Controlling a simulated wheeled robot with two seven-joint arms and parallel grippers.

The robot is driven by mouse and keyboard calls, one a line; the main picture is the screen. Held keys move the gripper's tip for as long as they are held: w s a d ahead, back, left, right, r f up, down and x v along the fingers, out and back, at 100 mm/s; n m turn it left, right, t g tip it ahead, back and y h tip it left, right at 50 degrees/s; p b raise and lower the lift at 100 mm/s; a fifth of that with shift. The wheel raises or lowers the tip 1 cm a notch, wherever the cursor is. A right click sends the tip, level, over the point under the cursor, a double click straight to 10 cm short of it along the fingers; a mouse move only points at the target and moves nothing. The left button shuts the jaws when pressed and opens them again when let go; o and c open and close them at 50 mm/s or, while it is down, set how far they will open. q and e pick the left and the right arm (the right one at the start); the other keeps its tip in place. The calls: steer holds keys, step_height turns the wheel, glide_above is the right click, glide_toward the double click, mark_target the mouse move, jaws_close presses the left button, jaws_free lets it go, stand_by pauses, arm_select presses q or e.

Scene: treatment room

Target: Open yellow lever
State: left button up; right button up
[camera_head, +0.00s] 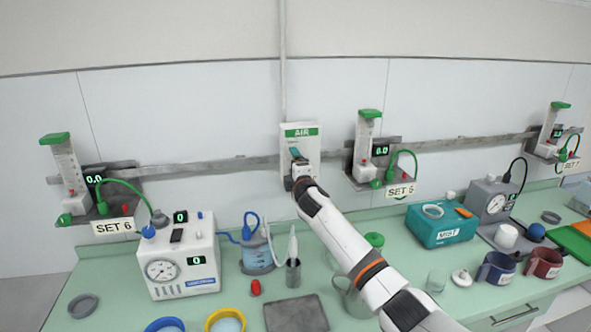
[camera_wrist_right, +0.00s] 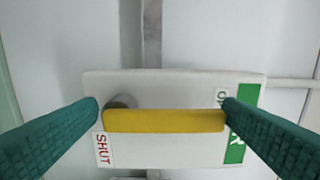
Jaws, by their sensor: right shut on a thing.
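The white AIR panel (camera_head: 312,150) is on the wall in the middle of the head view, with a green AIR strip along its top. The yellow lever (camera_wrist_right: 163,121) lies across this panel (camera_wrist_right: 170,156) in the right wrist view. A grey round part shows behind the lever's left end. A red SHUT label is below that end, and a green-lettered label, partly hidden, is near the other. My right gripper (camera_wrist_right: 163,108) is shut on the lever, one teal finger at each end. In the head view my right gripper (camera_head: 297,160) hides the lever. My left gripper is not in view.
A grey wall rail (camera_head: 240,163) runs behind the panel, with flowmeters labelled SET 6 (camera_head: 113,227) and SET 5 (camera_head: 400,190) on either side. Below, the green counter (camera_head: 110,285) holds a white gauge machine (camera_head: 180,258), a teal MIST box (camera_head: 440,225), cups and bowls.

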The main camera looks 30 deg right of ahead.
steer(key=shift+d+r, duration=0.1)
steer(key=shift+r, duration=0.4)
steer(key=o, duration=1.1)
steer(key=shift+f, duration=0.1)
steer(key=shift+f, duration=0.1)
steer(key=b+v, duration=0.2)
steer(key=v, duration=1)
steer(key=shift+f, duration=0.15)
